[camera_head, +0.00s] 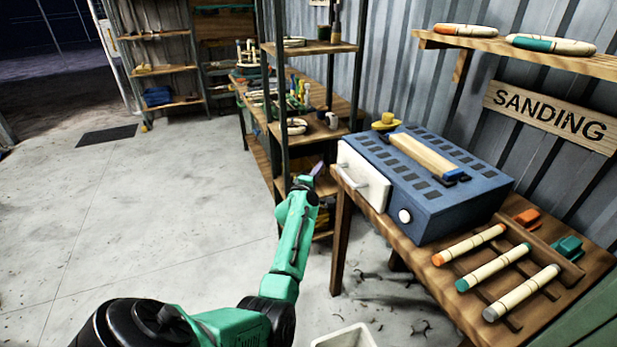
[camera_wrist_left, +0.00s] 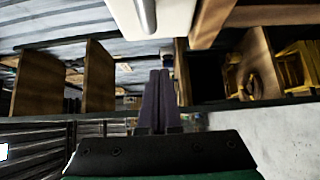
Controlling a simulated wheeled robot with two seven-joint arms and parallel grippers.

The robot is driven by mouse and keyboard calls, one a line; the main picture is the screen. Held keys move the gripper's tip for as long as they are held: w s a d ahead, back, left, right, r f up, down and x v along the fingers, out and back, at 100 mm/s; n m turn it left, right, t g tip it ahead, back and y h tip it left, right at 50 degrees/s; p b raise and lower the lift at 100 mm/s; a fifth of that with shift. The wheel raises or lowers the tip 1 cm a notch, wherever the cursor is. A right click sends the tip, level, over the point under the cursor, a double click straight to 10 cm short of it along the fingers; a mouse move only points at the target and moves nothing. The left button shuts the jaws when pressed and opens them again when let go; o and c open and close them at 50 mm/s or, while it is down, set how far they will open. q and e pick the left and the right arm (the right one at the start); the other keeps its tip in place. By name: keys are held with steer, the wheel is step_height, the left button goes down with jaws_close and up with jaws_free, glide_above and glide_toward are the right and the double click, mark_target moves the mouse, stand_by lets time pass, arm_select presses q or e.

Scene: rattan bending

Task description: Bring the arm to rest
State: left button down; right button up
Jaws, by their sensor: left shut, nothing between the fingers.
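My left arm is green and reaches forward from the bottom of the head view. Its gripper (camera_head: 317,170) is beside the wooden workbench's left end, close to the white front of the blue machine, and looks small there. In the left wrist view the two dark fingers (camera_wrist_left: 158,100) lie side by side, shut, with nothing between them. My right gripper does not show in either view.
A blue box-shaped machine (camera_head: 440,190) with a white door (camera_head: 362,178) stands on the workbench (camera_head: 455,293). Several capped rods (camera_head: 495,267) lie on a rack at right. Shelves (camera_head: 305,48) stand behind the gripper. A white bin (camera_head: 345,338) is on the floor.

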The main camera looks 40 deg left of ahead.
arm_select(q)
steer(key=v, duration=0.6)
steer(key=shift+s, duration=0.2)
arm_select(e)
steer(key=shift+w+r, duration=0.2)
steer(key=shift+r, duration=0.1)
